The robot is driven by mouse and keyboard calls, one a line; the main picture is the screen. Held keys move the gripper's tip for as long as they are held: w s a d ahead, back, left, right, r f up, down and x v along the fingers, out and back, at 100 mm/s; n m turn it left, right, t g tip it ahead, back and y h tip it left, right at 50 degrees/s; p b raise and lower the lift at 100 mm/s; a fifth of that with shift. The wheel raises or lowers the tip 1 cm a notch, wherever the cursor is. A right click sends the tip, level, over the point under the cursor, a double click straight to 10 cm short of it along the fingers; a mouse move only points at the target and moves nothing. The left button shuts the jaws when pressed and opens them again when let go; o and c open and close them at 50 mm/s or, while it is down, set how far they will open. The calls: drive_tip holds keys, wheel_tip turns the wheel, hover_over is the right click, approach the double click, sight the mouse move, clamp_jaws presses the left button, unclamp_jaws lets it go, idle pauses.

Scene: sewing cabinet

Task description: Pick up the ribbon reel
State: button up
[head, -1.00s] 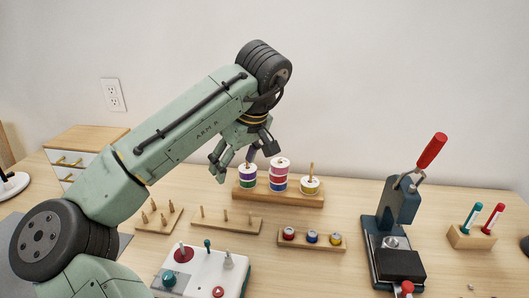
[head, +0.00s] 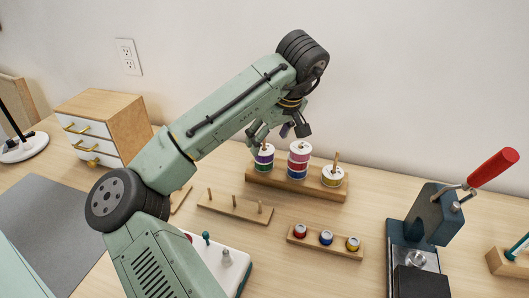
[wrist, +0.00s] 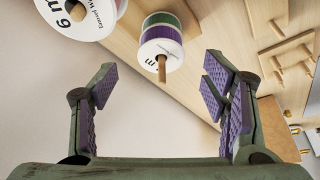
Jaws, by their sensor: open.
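A wooden rack (head: 292,186) with three pegs stands near the wall and holds ribbon reels. The left peg carries green and purple reels (head: 264,162) with a white top. The middle peg has a taller stack (head: 299,165). The right peg has a low yellow-and-white reel (head: 332,179). My gripper (head: 279,137) is open and empty, close above the left stack in the head view. In the wrist view the green and purple stack (wrist: 161,30) and its peg tip lie ahead, between the lines of the spread fingers (wrist: 158,90). I cannot tell which reel is meant.
The middle stack's white label (wrist: 75,13) is close beside the left stack in the wrist view. In front are an empty peg board (head: 235,208) and a bobbin holder (head: 325,246). A press with a red handle (head: 492,168) stands right; a drawer cabinet (head: 110,122) stands left.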

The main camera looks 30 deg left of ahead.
sight(265, 150)
drive_tip(key=shift+p+x, duration=0.3)
drive_tip(key=shift+x, duration=1.95)
drive_tip(key=shift+s+d+f, duration=0.1)
drive_tip(key=shift+s+d, duration=0.05)
drive_tip(key=shift+d, duration=0.05)
drive_tip(key=shift+c, duration=0.2)
drive_tip(key=c, duration=1.1)
